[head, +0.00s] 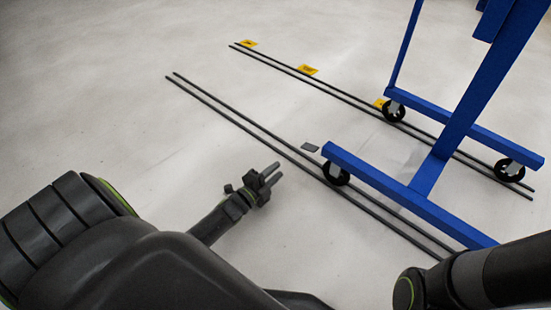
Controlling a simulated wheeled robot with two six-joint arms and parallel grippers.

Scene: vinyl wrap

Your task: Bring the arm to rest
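My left gripper (277,172) is dark grey and hangs over the pale floor near the picture's middle. Its two fingers point up and to the right, with a small gap between the tips. I see nothing between them, and the gripper is apart from the rails and the blue frame. My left arm fills the lower left. Part of my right arm shows at the lower right corner; its gripper is outside the view.
A blue wheeled frame (431,172) with black casters stands at the right. Two pairs of long dark rails (232,119) run diagonally along the floor. Yellow markers (307,69) lie by the far pair, and a small grey tag (310,147) by the near pair. Floor at upper left is clear.

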